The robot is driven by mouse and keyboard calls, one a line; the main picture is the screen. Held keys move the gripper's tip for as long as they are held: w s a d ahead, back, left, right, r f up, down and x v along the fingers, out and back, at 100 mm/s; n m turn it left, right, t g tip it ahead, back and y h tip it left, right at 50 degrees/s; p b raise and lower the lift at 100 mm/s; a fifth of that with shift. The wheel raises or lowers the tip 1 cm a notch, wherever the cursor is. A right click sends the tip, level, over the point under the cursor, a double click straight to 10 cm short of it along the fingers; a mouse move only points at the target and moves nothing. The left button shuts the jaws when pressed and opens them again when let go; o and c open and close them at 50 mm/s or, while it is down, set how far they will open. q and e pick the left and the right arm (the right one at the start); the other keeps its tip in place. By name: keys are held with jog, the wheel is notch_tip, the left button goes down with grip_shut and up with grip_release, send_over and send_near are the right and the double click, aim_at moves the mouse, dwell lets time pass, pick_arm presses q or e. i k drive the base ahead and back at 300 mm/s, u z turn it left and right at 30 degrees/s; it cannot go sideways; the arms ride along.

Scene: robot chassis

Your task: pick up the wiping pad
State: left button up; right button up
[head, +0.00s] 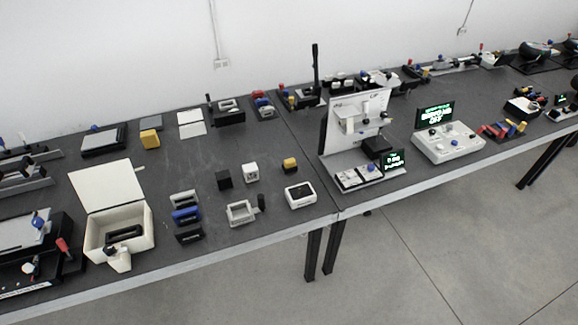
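No thing in the head view is plainly marked as the wiping pad. A small yellow block (149,139) lies flat at the back of the left table and looks most like a pad. A smaller yellow and black block (290,164) stands nearer the table's right end and could also be a pad; I cannot tell which. Neither of my grippers is in view, and nothing touches either block.
An open white box (140,219) stands at the front left of the dark table (120,282). Black, white and blue blocks and frames sit mid-table. A tall white panel device (345,115) stands on the right table.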

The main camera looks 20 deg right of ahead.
aim_at(290, 165)
jog(key=k, duration=0.55)
jog(key=z, duration=0.75)
jog(key=i, duration=1.1)
jog(key=u, duration=0.05)
